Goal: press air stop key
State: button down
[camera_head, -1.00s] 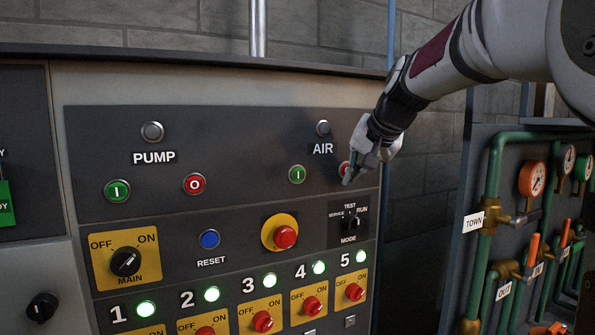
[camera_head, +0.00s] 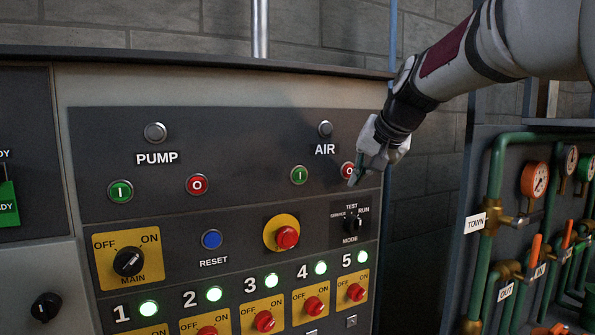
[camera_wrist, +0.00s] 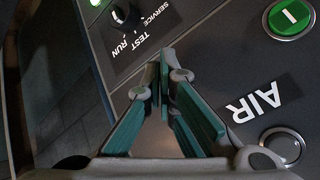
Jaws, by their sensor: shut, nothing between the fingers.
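The red air stop key (camera_head: 347,170), marked O, sits under the AIR label (camera_head: 325,149) at the right of the dark panel. My gripper (camera_head: 353,182) is shut and empty, its fingertips close to the key's lower right; I cannot tell whether they touch. In the wrist view my shut gripper (camera_wrist: 164,70) points at the panel and the red key is hidden behind the fingers. The green air start key (camera_head: 299,175), marked I, is left of the red one. It also shows in the wrist view (camera_wrist: 290,18).
The mode switch (camera_head: 352,223) is just below the gripper. A red emergency button on a yellow base (camera_head: 286,237) and a blue reset button (camera_head: 211,239) are lower left. Green pipes with gauges (camera_head: 534,180) stand at the right. The space in front of the panel is clear.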

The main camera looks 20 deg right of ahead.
jog(key=s+p, duration=0.1)
jog(key=s, duration=0.4)
jog(key=shift+d, duration=0.1)
dwell(0.4)
dwell(0.5)
jog(key=s+a+f+n+g, duration=0.1)
jog(key=s+a+f+n, duration=0.3)
jog(key=s+a+f, duration=0.3)
jog(key=s+a+f+n+g, duration=0.2)
jog(key=s+a+f+n, duration=0.2)
jog(key=s+a+f, duration=0.4)
jog(key=s+a, duration=0.4)
jog(key=s, duration=0.3)
jog(key=shift+s+f+y, duration=0.2)
jog(key=shift+f+y, duration=0.05)
jog(key=shift+y, duration=0.05)
